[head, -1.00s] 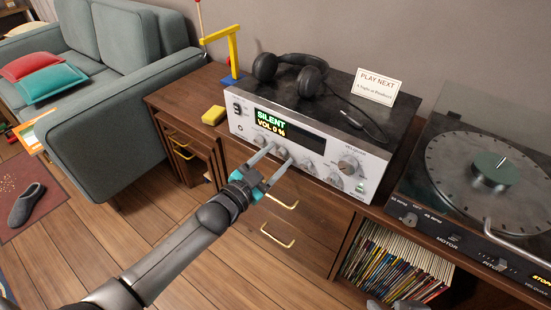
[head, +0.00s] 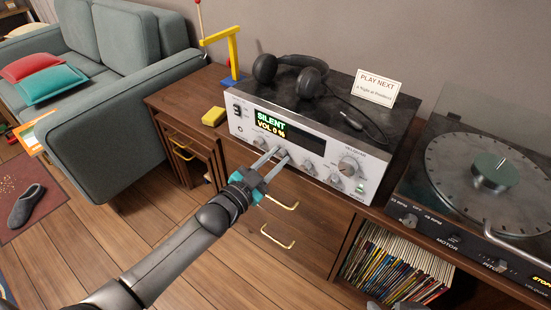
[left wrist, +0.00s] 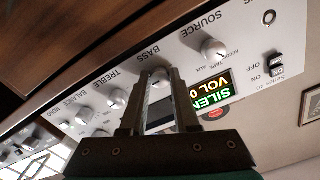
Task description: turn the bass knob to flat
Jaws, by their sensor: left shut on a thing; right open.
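The silver amplifier (head: 378,168) stands on the wooden cabinet, its display reading SILENT, VOL 0 %. My left gripper (head: 277,152) reaches its front panel from the lower left. In the left wrist view, which is upside down, my left gripper (left wrist: 159,76) is shut on the bass knob (left wrist: 159,74) under the BASS label. The fingers cover most of this knob, so its pointer cannot be read. The source knob (left wrist: 213,50) and treble knob (left wrist: 118,97) sit on either side of it.
Headphones (head: 291,72) and a PLAY NEXT card (head: 376,87) are on top of the amplifier. A turntable (head: 480,165) stands at right, above records (head: 393,262). A yellow block (head: 213,116) lies to the left. The floor before the drawers is clear.

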